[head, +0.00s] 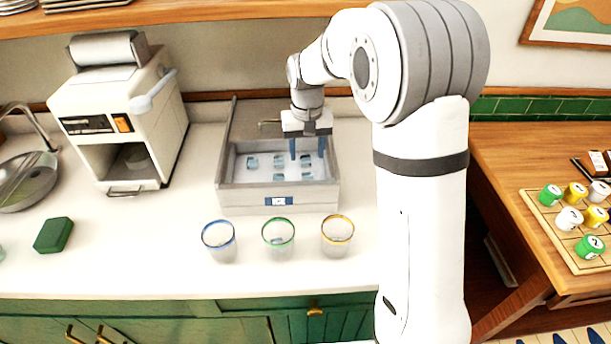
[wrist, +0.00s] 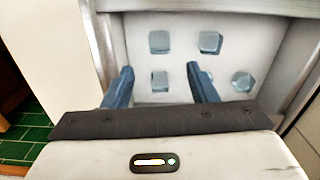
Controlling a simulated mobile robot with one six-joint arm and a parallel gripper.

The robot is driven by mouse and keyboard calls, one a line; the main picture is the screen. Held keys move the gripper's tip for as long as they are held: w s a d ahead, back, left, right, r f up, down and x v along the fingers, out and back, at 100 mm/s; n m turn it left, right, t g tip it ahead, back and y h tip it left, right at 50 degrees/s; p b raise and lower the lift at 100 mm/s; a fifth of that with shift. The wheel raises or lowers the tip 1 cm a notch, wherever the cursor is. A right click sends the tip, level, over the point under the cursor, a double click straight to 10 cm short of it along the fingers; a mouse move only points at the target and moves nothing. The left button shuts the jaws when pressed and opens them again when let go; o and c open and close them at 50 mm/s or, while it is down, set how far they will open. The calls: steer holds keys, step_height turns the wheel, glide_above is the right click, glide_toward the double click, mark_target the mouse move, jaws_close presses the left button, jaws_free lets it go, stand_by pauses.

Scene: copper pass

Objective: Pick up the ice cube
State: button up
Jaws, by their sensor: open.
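Several pale blue ice cubes lie apart on the floor of an open grey drawer (head: 278,197), in rows; one cube (head: 252,161) is at its back left. My gripper (head: 307,156) points down into the right part of the drawer, its two blue fingers apart and empty. In the wrist view, one ice cube (wrist: 160,80) appears between the fingers (wrist: 160,68), and another cube (wrist: 159,42) is beyond it. A cube (wrist: 210,42) lies to the upper right, and one (wrist: 243,81) lies right of the right finger. I cannot tell the fingers' height above the cubes.
Glasses with blue (head: 219,240), green (head: 278,238) and yellow (head: 337,236) rims stand before the drawer; the green-rimmed one seems to hold a cube. A cream machine (head: 118,115) stands left. A green block (head: 54,235) lies on the counter. The drawer walls surround my fingers.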

mark_target(307, 175)
steer(key=f, duration=0.2)
steer(key=f+p, duration=0.1)
steer(key=f, duration=0.2)
steer(key=f+p, duration=0.1)
steer(key=f, duration=0.1)
steer(key=shift+s+f, duration=0.3)
steer(key=shift+c, duration=0.4)
steer(key=c, duration=1)
steer(key=shift+o, duration=0.2)
step_height(307, 175, up, 10)
steer(key=b, duration=0.1)
steer(key=shift+b, duration=0.4)
steer(key=shift+s, duration=0.1)
